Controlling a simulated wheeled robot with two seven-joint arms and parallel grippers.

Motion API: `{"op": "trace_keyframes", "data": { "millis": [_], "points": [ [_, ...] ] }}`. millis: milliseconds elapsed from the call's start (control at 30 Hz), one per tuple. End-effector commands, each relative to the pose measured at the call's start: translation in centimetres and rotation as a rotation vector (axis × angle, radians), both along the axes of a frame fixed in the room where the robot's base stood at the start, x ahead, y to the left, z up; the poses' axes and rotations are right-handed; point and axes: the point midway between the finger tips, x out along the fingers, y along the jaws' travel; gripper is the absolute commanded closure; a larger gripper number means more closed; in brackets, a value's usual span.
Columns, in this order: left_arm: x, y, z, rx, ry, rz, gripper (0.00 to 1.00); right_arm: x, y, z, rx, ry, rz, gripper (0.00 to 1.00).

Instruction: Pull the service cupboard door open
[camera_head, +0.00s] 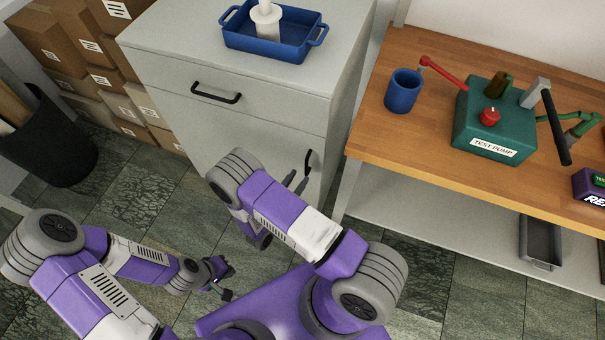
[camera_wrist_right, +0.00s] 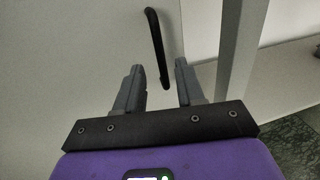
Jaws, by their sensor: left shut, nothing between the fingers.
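The service cupboard is light grey, and its door (camera_head: 205,138) sits below a drawer and looks closed. A black, vertical door handle (camera_head: 308,160) is near the door's right edge. It also shows in the right wrist view (camera_wrist_right: 158,48), upper centre. My right gripper (camera_head: 295,183) is in front of the door, just below and left of the handle, partly hidden by my arm. In the right wrist view its two grey fingers (camera_wrist_right: 159,80) are apart, with the handle beyond the tips and nothing gripped. My left gripper (camera_head: 226,281) is shut and empty, low over the floor.
A blue tray (camera_head: 262,42) is on the cupboard top. The drawer has a black handle (camera_head: 216,96). A wooden bench (camera_head: 400,140) with a green test pump (camera_head: 492,118) and blue mug (camera_head: 403,91) is close right. Boxes (camera_head: 60,45) and a black bin (camera_head: 50,140) are left.

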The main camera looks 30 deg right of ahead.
Motion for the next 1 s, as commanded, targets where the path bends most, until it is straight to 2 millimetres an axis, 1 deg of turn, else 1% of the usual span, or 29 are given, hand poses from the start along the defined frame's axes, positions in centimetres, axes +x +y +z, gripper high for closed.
{"op": "trace_keyframes", "data": {
  "millis": [33, 200, 333, 567, 667, 800, 833, 1000],
  "points": [
    [0.0, 0.0, -0.3, 0.0, 0.0, 0.0, 1.0, 0.3, -0.8, -0.1, 0.001, 0.0, -0.004, 0.62],
    [0.0, 0.0, -0.6, 0.0, 0.0, 0.0, 1.0, 1.3, -2.5, -0.1, 0.001, 0.0, -0.004, 0.62],
    [0.0, 0.0, -0.7, 0.0, 0.0, 0.0, 1.0, 1.6, -3.0, 0.0, 0.002, 0.001, -0.002, 0.62],
    [0.0, 0.0, -0.6, 0.0, 0.0, 0.0, 1.0, 1.6, -3.0, 0.0, 0.001, 0.002, -0.002, 0.62],
    [0.0, 0.0, -0.6, 0.0, 0.0, 0.0, 1.0, 1.6, -3.0, 0.0, 0.001, 0.002, -0.002, 0.76],
    [0.0, 0.0, -0.7, 0.0, 0.0, 0.0, 1.0, 1.6, -3.0, 0.0, 0.001, 0.002, -0.002, 0.97],
    [0.0, 0.0, -0.7, 0.0, 0.0, 0.0, 1.0, 1.6, -3.0, 0.0, 0.001, 0.002, -0.002, 1.0],
    [0.0, 0.0, -0.7, 0.0, 0.0, 0.0, 1.0, 1.6, -3.0, -0.1, 0.001, 0.002, -0.002, 1.0]
  ]
}}
